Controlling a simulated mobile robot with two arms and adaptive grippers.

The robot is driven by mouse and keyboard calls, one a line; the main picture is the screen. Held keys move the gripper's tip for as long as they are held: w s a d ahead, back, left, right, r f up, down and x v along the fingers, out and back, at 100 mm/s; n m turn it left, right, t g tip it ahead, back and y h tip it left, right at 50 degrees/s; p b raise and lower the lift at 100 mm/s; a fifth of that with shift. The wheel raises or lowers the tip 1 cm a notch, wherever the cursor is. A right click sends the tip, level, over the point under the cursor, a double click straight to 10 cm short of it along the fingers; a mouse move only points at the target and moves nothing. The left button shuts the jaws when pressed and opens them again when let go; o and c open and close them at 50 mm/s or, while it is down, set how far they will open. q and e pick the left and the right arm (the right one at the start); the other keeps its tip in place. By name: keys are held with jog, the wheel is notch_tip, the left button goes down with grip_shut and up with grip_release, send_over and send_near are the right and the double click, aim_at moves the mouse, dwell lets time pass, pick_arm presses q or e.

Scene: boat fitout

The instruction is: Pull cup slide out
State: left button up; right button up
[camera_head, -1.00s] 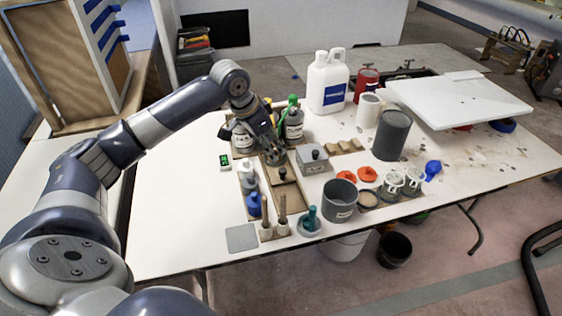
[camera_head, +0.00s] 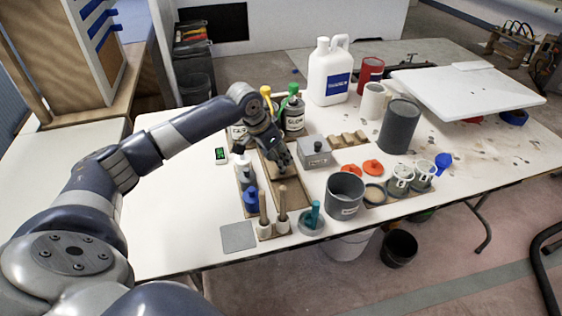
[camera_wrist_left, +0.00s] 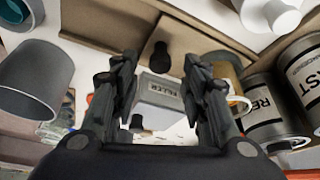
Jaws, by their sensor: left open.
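A long brown wooden slide (camera_head: 294,198) in a shallow tray lies on the white table, running toward the front edge. My left gripper (camera_head: 281,168) is low over its back part in the head view and hides some of it. In the left wrist view a dark knob (camera_wrist_left: 160,56) stands on the brown wood (camera_wrist_left: 115,22), beyond the fingertips and between their lines. I cannot make out a cup on the slide. The right gripper is not in view.
A grey box labelled FILLER (camera_head: 314,151) stands right of the slide, and labelled cans (camera_head: 294,118) stand behind. A grey pot (camera_head: 344,195) is at right. The table's left part is clear.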

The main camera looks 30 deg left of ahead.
pick_arm(q)
jog(key=shift+x, duration=1.65)
grip_shut()
jog(key=s+d+p, duration=0.1)
jog(key=d+p, duration=0.1)
jog(key=s+d+p, duration=0.1)
jog(key=s+p, duration=0.1)
jog(key=s+d+p, duration=0.2)
jog(key=p, duration=0.1)
jog(key=shift+d+r, duration=0.3)
jog(key=shift+s+d+f, duration=0.25)
jog(key=shift+d, duration=0.15)
